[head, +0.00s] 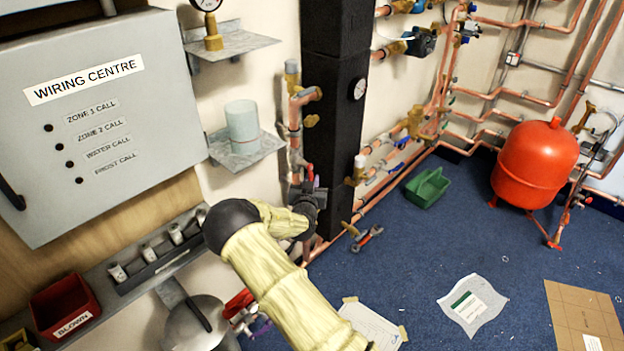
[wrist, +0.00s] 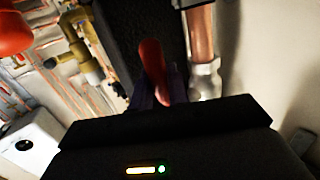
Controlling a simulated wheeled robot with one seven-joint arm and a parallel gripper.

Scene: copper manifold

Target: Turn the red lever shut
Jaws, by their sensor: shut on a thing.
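The red lever (wrist: 152,62) shows in the middle of the wrist view, its lower part between the dark fingers of my gripper (wrist: 160,92). The lever points up in that picture, beside a copper pipe (wrist: 200,40) with a silver fitting. In the head view my gripper (head: 309,188) is at the vertical copper pipe left of the black column, and a small bit of red shows just above it. The fingers are shut on the lever. Its valve body is mostly hidden by my gripper.
A black column (head: 333,95) stands close to the right of my gripper. A shelf with a pale green tub (head: 242,125) and a grey wiring cabinet (head: 100,120) are to the left. Copper pipes and an orange-red tank (head: 536,160) are to the right. Papers lie on the blue floor.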

